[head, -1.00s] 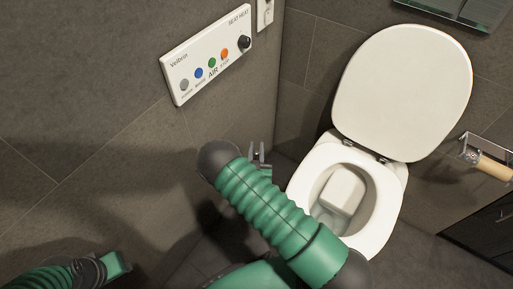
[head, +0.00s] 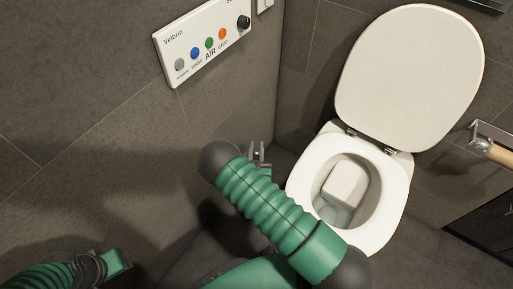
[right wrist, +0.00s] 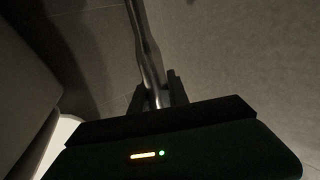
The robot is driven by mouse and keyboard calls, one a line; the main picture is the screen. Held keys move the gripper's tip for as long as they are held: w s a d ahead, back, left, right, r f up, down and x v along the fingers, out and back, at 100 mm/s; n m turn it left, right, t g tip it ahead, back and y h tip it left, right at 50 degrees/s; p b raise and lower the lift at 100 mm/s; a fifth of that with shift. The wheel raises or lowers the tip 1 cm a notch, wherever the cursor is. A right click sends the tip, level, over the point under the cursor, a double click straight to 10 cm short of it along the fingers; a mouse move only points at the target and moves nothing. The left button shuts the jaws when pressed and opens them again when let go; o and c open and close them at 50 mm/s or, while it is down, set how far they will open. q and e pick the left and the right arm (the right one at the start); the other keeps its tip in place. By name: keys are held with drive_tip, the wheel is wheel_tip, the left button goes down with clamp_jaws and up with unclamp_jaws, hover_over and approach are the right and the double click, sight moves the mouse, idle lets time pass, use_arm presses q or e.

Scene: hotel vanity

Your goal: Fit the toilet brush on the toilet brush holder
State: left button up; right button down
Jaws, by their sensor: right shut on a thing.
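My right gripper (head: 257,152) shows small beside my green right forearm in the head view, between the grey wall and the toilet. In the right wrist view, its dark fingers (right wrist: 157,96) are shut on a thin metal rod, which looks like the handle of the toilet brush (right wrist: 147,50). The rod runs up out of the top of that view, slightly tilted. The brush head does not show. I cannot make out the toilet brush holder in either view. My left arm shows at the lower left of the head view, but no left fingers show.
A white toilet (head: 372,228) with its lid (head: 410,75) raised stands right of my right gripper. A control panel (head: 207,45) is on the left wall. A paper roll (head: 497,152) hangs at the right edge. Dark floor lies between wall and toilet.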

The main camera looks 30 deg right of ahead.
drive_tip(key=c, duration=1.2)
unclamp_jaws()
drive_tip(key=p+v, duration=0.6)
drive_tip(key=v, duration=1.1)
drive_tip(key=shift+f, duration=0.1)
drive_tip(key=shift+w, duration=0.1)
